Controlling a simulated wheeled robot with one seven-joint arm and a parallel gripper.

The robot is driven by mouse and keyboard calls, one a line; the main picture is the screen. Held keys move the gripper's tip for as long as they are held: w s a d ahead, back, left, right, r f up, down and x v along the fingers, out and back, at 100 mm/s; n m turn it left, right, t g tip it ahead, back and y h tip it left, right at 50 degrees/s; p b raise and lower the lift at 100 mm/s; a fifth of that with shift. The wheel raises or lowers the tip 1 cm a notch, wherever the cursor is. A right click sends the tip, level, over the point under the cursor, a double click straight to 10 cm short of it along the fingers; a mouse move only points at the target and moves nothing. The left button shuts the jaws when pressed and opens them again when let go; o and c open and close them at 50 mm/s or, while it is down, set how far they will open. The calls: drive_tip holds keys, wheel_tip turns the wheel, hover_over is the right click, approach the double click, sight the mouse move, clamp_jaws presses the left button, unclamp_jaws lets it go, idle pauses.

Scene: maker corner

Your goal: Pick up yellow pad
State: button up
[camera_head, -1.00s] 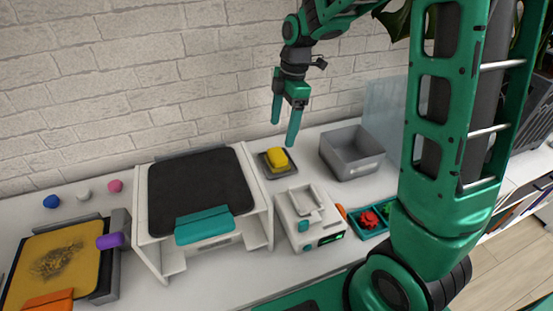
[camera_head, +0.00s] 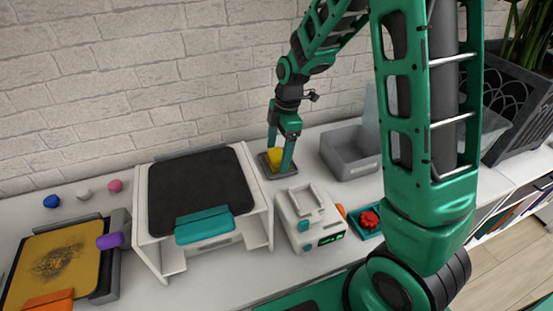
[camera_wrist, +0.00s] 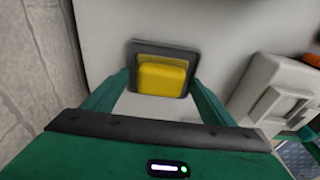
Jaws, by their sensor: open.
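The yellow pad (camera_head: 275,157) is a small rounded block resting on a dark square tray (camera_head: 284,173) on the white counter by the wall. It also shows in the wrist view (camera_wrist: 163,76), on the tray (camera_wrist: 190,56). My gripper (camera_head: 280,160) is open, pointing down, with its fingers lowered around the pad, one to each side in the head view. In the wrist view the fingers (camera_wrist: 160,88) stand left and right of the pad with gaps. One finger partly hides the pad in the head view.
A white stand with a black top (camera_head: 197,190) is to the left. A grey bin (camera_head: 349,152) is to the right. A white device (camera_head: 309,219) stands in front. The brick wall (camera_head: 130,80) is close behind.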

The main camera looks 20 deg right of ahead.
sight(278, 153)
drive_tip(key=c, duration=1.1)
drive_tip(key=shift+r, duration=0.1)
wheel_tip(278, 153, up, 10)
drive_tip(key=shift+f, duration=0.1)
drive_tip(key=shift+o, duration=0.4)
